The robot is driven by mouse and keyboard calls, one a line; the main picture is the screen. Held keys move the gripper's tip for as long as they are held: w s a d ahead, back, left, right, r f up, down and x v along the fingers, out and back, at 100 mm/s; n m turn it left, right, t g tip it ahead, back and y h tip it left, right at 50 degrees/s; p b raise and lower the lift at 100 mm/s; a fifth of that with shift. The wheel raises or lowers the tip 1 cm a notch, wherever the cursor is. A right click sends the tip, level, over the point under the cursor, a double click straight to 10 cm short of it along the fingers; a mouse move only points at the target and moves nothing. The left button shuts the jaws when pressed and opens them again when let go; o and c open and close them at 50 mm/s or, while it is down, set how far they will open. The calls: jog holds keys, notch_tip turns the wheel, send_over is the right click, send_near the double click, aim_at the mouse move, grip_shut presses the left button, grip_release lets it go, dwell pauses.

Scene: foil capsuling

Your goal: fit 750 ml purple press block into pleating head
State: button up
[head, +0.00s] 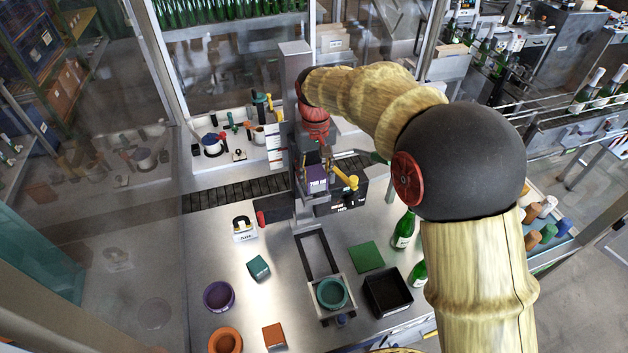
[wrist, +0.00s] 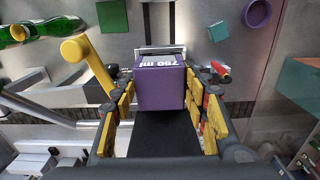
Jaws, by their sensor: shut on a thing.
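The purple press block (wrist: 162,88), marked 750 ml, sits between the fingers of my gripper (wrist: 161,100) in the wrist view, its label towards the top of the picture. My gripper is shut on it. The block also shows in the head view (head: 317,178), at the front of the upright machine column (head: 296,75) and beside a yellow lever (head: 346,179). Dark machine housing (head: 350,196) lies close by on the right. I cannot tell which part is the pleating head's opening, nor whether the block touches it; my arm and gripper hide part of this area.
A teal block (head: 259,267), an orange block (head: 274,337), a purple ring (head: 218,296) and an orange ring (head: 225,341) lie on the steel table. A teal ring (head: 332,293) sits below the column. A green plate (head: 366,256), black tray (head: 388,293) and green bottles (head: 403,229) stand to the right.

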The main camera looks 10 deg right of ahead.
jog(key=shift+w+a+f+p, duration=0.1)
jog(key=shift+f+p, duration=0.05)
jog(key=shift+f, duration=0.75)
jog(key=shift+w+a+f+p, duration=0.1)
jog(key=shift+f+p, duration=0.05)
jog(key=shift+f, duration=0.75)
jog(key=shift+f, duration=0.1)
jog(key=o, duration=1.2)
jog(key=shift+o, duration=0.7)
